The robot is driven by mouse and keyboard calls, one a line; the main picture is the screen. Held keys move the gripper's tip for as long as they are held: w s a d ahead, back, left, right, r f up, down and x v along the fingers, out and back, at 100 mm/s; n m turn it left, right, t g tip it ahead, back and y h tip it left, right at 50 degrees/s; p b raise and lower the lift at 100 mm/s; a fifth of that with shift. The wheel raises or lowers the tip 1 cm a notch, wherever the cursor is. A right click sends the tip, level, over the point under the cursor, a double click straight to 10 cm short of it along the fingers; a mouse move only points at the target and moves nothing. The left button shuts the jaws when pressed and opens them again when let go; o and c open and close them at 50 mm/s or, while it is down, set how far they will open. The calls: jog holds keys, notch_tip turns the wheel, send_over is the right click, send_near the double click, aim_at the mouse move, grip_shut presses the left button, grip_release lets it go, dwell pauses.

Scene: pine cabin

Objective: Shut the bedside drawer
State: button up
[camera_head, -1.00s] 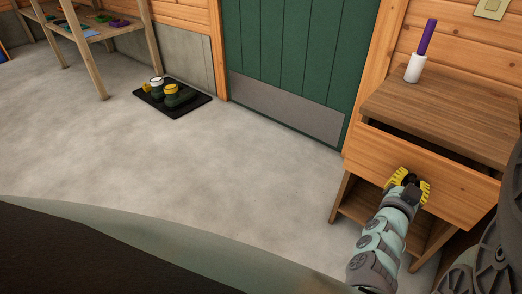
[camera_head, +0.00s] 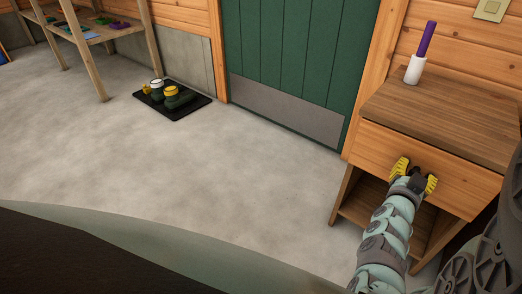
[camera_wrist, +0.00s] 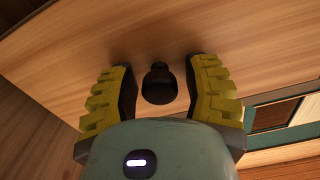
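The bedside drawer (camera_head: 385,155) is in the wooden nightstand (camera_head: 440,110) at the right of the head view. Its front sits close under the top, with no open gap showing. My gripper (camera_head: 414,172) is at the middle of the drawer front. In the wrist view, my gripper (camera_wrist: 160,92) has its two yellow-padded fingers apart, one on each side of the dark round knob (camera_wrist: 159,84). The fingers show space between them and the knob. The fingertips are at or very near the drawer front (camera_wrist: 150,35); contact cannot be told.
A white holder with a purple item (camera_head: 415,68) stands on the nightstand top. An open shelf (camera_head: 360,212) is below the drawer. A green door (camera_head: 290,60) is behind. Boots on a black mat (camera_head: 185,108) lie farther left. The grey floor between is clear.

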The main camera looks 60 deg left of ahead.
jog(key=shift+o, duration=0.9)
jog(key=shift+s, duration=0.1)
jog(key=v, duration=1.2)
jog(key=shift+r, duration=0.1)
